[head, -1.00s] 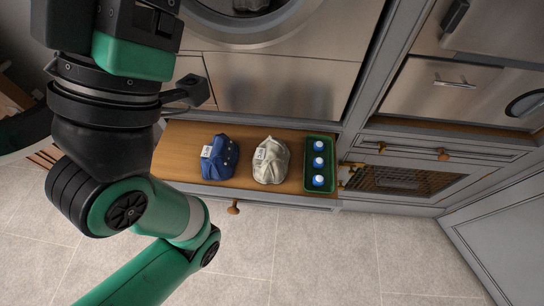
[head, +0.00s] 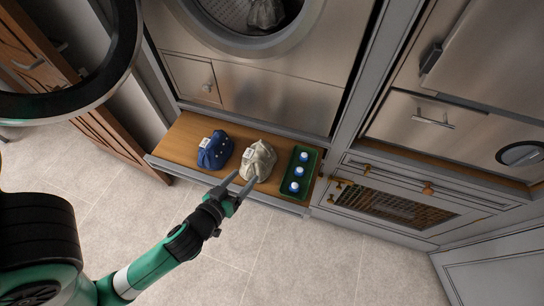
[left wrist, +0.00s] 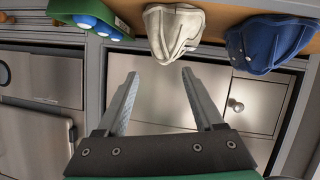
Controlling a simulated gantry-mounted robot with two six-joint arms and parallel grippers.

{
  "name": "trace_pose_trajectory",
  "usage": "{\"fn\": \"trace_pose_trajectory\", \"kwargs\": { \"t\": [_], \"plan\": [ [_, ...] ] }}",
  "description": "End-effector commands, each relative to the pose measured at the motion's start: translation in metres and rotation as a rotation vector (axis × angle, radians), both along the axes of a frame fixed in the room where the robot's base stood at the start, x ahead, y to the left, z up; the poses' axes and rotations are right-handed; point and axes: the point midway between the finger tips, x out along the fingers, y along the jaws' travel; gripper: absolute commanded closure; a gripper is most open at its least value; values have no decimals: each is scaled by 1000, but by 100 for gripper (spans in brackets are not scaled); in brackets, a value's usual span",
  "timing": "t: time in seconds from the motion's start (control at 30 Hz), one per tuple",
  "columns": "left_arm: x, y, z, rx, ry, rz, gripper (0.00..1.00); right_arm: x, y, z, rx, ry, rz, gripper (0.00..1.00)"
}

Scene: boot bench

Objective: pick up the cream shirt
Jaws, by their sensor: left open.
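The cream shirt (head: 262,157) is a crumpled bundle on the wooden bench top, between a blue cloth bundle and a green tray. It also shows at the top of the left wrist view (left wrist: 172,30), beyond my fingertips. My left gripper (head: 246,178) reaches up from the lower left, its fingertips close to the shirt's front edge in the head view. In the left wrist view the fingers (left wrist: 160,74) are spread, with nothing between them and a gap to the shirt. My right gripper is not in view.
The blue bundle (head: 215,150) with a white tag lies left of the shirt. The tiled floor in front is clear.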

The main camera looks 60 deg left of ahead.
Motion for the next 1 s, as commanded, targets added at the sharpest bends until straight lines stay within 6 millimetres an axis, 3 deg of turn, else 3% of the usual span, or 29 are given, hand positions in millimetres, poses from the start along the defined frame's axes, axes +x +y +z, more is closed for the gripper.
{"fn": "trace_pose_trajectory", "kwargs": {
  "t": [0.17,0.5,0.77,1.0],
  "plan": [
    [-3,3,-2,-2,13,7,31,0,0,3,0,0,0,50],
    [40,34,-22,-2,11,8,31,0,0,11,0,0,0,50],
    [50,42,-26,-2,10,7,31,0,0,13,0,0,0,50],
    [78,65,-39,-2,9,6,31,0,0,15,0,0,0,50]
  ]
}}
